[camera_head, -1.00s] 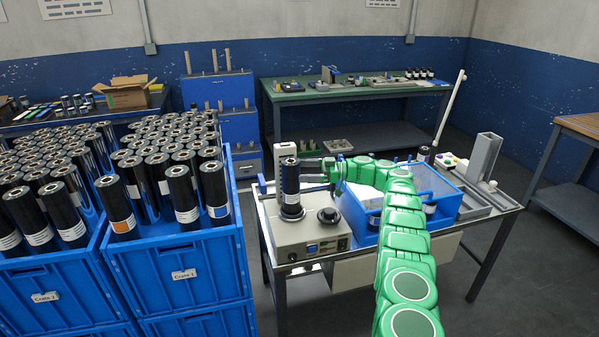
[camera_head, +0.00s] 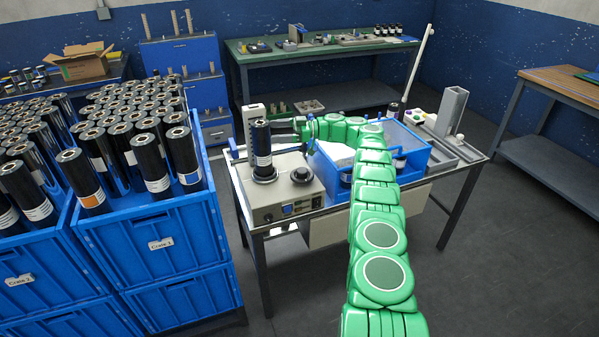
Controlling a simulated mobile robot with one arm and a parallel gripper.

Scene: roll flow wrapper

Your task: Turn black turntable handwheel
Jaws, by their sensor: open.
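The black turntable handwheel (camera_head: 301,175) is a low round knob on top of the beige wrapper unit (camera_head: 285,204), at its right side. A black roll (camera_head: 262,150) with a white label stands upright on the round turntable (camera_head: 265,176) to its left. My gripper (camera_head: 284,129) is open, at the end of the green arm, and points left near the upper part of the roll. It is above and behind the handwheel, apart from it. I cannot tell whether the fingers touch the roll.
A blue-framed clear box (camera_head: 413,161) stands right of the wrapper unit on the metal table (camera_head: 467,165). A grey upright column (camera_head: 450,112) stands at the table's right end. Blue crates (camera_head: 166,233) full of black rolls crowd the left. Grey floor is clear at the right.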

